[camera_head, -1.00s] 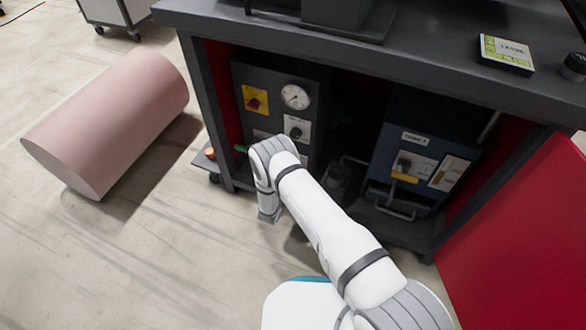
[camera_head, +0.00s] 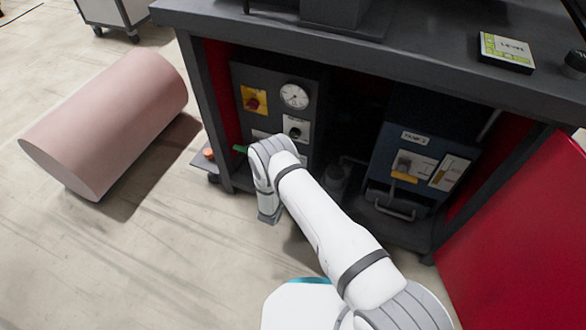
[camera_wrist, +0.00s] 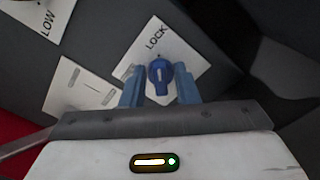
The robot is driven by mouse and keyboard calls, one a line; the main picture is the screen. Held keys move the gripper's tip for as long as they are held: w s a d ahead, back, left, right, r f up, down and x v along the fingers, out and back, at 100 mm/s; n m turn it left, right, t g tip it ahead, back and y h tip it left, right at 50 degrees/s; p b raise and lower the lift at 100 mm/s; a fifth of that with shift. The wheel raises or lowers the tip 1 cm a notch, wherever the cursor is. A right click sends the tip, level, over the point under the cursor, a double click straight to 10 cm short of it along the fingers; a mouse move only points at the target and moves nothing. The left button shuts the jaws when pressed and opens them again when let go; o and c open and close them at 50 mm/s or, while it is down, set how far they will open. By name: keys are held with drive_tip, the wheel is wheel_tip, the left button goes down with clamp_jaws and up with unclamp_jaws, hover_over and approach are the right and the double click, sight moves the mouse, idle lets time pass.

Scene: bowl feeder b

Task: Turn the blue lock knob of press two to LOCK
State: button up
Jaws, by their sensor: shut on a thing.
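In the wrist view, the blue lock knob (camera_wrist: 159,76) sits on a white plate (camera_wrist: 184,52) on a dark panel. The word LOCK is printed on the plate, above the knob in the picture. The knob's pale pointer mark runs roughly up and down the picture, toward the word. My gripper (camera_wrist: 159,86) is shut on the knob, with one blue finger on each side of it. In the head view, my arm's end is in front of the open cabinet's left part, and neither the fingers nor the blue knob can be made out.
A red door (camera_head: 520,225) stands open at right. A pink cylinder (camera_head: 105,125) lies on the floor at left.

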drive_tip(key=o, duration=0.6)
drive_tip(key=shift+o, duration=0.2)
drive_tip(key=shift+s, duration=0.1)
drive_tip(key=p+v, duration=0.3)
drive_tip(key=v, duration=0.4)
drive_tip(key=shift+s+a, duration=0.15)
drive_tip(key=shift+s, duration=0.15)
